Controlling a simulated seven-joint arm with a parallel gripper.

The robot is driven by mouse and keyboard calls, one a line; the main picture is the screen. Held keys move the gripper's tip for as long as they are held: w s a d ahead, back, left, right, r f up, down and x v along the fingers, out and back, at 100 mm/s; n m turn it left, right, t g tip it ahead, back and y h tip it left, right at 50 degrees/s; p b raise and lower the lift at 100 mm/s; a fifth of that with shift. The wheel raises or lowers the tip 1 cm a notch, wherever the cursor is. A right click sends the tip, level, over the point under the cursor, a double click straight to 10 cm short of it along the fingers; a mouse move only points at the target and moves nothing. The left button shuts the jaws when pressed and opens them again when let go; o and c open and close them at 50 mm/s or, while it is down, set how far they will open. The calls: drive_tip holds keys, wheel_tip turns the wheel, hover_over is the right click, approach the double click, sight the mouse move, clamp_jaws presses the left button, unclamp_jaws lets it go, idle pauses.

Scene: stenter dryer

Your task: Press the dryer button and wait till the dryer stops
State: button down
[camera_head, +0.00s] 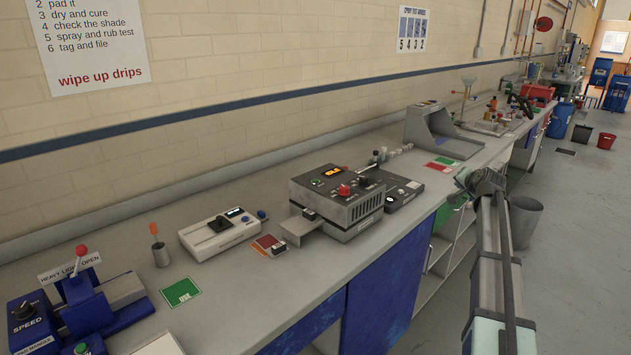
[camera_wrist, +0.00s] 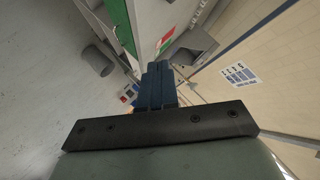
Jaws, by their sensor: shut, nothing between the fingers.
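The dryer (camera_head: 334,203) is a grey box on the bench in the head view. Its sloped top has a lit orange display, a small green button (camera_head: 317,183), a red knob-like button (camera_head: 343,191) and a black knob (camera_head: 363,181). A tray (camera_head: 298,231) sticks out of its left side with a small dark piece on it. My gripper (camera_wrist: 157,68) is shut and empty; its dark blue fingers lie together in the wrist view. In the head view my arm's end is right of the dryer, past the bench's front edge, apart from it. The dryer is not recognisable in the wrist view.
A dark device (camera_head: 402,192) stands right behind the dryer. A white instrument (camera_head: 222,232) and a blue padding machine (camera_head: 78,308) stand to its left. A grey light booth (camera_head: 440,130) is further right. A bin (camera_head: 524,218) stands on the floor by my arm.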

wheel_tip(320, 180, up, 7)
drive_tip(key=w+a, duration=0.2)
drive_tip(key=a, duration=0.1)
wheel_tip(320, 180, up, 6)
drive_tip(key=n+g+y, duration=0.4)
drive_tip(key=n, duration=0.1)
hover_over(317, 181)
drive_tip(key=shift+f, duration=0.1)
drive_tip(key=shift+f, duration=0.1)
drive_tip(key=shift+f, duration=4.3)
drive_tip(key=shift+f, duration=0.1)
drive_tip(key=shift+f, duration=0.35)
